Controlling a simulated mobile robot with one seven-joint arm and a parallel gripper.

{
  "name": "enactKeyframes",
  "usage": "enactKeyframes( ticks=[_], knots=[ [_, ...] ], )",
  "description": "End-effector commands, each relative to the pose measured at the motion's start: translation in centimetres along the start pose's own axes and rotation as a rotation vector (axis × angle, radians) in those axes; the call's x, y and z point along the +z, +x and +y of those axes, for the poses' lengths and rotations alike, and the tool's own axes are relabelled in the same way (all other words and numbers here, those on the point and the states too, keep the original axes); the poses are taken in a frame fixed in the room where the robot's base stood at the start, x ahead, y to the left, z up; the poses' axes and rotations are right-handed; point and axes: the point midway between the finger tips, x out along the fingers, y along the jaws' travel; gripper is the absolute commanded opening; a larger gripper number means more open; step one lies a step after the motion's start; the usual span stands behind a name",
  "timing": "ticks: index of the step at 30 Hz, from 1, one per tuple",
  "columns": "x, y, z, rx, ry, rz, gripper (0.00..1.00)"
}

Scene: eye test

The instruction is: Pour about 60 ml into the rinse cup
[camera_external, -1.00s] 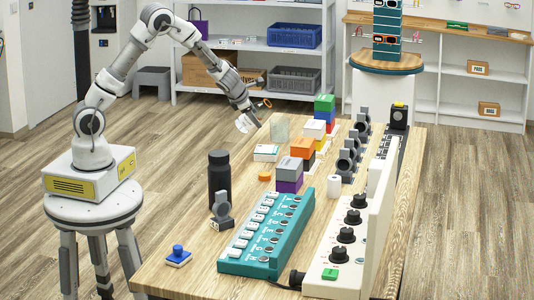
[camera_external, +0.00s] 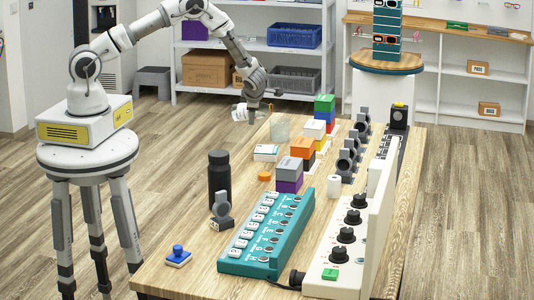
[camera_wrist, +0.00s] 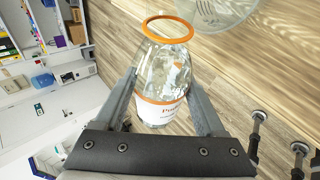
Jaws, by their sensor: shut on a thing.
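My gripper (camera_external: 250,112) is above the far left end of the table. In the wrist view, its fingers (camera_wrist: 165,100) are shut around a clear vessel (camera_wrist: 158,75) with an orange rim and a white, partly readable label. The room appears sideways there, so the vessel seems strongly tilted, its mouth toward a clear cup (camera_wrist: 215,8). The likely rinse cup (camera_external: 280,127) stands on the table, just right of my gripper in the external view. The gap between mouth and cup is hard to judge. I see no stream; the liquid levels cannot be read.
The table (camera_external: 205,268) holds a white box (camera_external: 266,153), coloured blocks (camera_external: 302,148), a black bottle (camera_external: 219,180), a teal switch panel (camera_external: 268,235) and a white knob panel (camera_external: 345,245). Floor is open left of the table.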

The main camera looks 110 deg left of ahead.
Motion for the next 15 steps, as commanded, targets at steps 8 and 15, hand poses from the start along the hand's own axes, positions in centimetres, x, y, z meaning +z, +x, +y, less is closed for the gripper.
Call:
enactKeyframes(
  ticks=[8, 15],
  knots=[
    [0.13, -0.44, 0.39, 0.016, 0.039, 0.042, 0.08],
    [0.13, -0.65, 0.52, 0.023, 0.059, 0.064, 0.08]
  ],
)
